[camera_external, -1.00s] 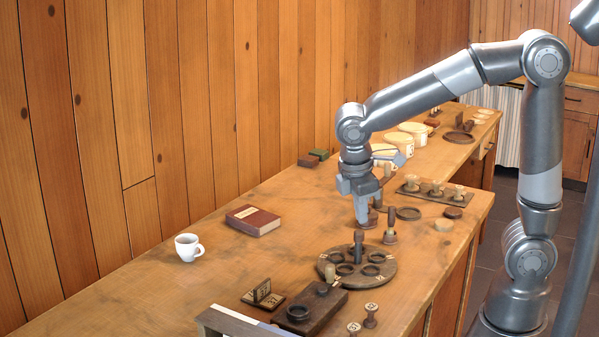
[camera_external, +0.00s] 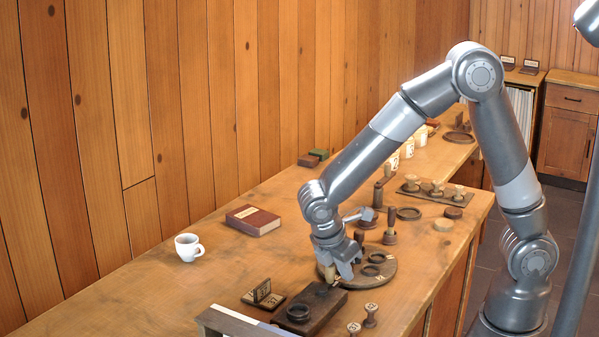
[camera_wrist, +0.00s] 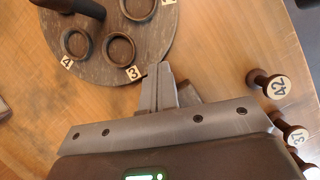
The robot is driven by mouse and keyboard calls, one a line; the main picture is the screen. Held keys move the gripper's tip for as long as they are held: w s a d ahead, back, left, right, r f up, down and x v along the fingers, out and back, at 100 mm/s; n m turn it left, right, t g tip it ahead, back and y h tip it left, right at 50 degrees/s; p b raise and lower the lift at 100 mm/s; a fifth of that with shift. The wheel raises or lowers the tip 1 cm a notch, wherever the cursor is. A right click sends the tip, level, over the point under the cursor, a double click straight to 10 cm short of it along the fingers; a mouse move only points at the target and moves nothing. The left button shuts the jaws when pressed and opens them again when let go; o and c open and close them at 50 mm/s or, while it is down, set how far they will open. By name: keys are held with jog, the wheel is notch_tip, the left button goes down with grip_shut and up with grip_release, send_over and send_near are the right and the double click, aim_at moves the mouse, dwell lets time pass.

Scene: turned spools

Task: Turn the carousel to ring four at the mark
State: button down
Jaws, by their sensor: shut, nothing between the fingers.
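The carousel is a round dark wooden disc (camera_external: 386,277) on the bench with dark rings around a dark upright post (camera_wrist: 75,8). In the wrist view, ring four (camera_wrist: 76,43), beside its label 4 (camera_wrist: 67,63), is left of ring three (camera_wrist: 118,50), beside its label 3 (camera_wrist: 133,73). Another ring (camera_wrist: 138,8) is at the top. My gripper (camera_external: 338,280) is shut and empty, low at the disc's near-left edge. Its fingertips (camera_wrist: 158,68) are by the rim near label 3; contact cannot be told. I cannot make out the mark.
A dark block with a ring (camera_external: 299,312) stands just in front of the disc. Labelled spools (camera_external: 370,315) stand to its right; they also show in the wrist view (camera_wrist: 277,87). A white cup (camera_external: 187,247) and brown book (camera_external: 253,220) are left. A spool rack (camera_external: 437,191) lies behind.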

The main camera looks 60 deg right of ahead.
aim_at(391, 264)
jog(key=d, duration=0.2)
jog(key=s+d+f, duration=0.1)
jog(key=shift+s+d, duration=0.1)
jog(key=shift+d, duration=0.05)
jog(key=shift+s+d, duration=0.2)
jog(key=shift+d, duration=0.3)
jog(key=shift+s, duration=0.15)
jog(key=shift+s+d+n+t, duration=0.25)
jog(key=shift+s+d+n, duration=0.1)
jog(key=shift+n, duration=0.35)
jog(key=shift+s+d+n+t, duration=0.25)
jog(key=shift+s+n, duration=0.1)
jog(key=shift+n, duration=0.35)
jog(key=shift+s+d, duration=0.7)
jog(key=shift+d, duration=0.2)
jog(key=shift+s+d, duration=0.25)
jog(key=shift+d, duration=0.45)
jog(key=shift+s+d, duration=0.2)
jog(key=shift+d, duration=0.5)
jog(key=shift+w+d+n, duration=0.1)
jog(key=shift+d+n, duration=0.2)
jog(key=shift+d, duration=1)
jog(key=shift+a+r, duration=0.1)
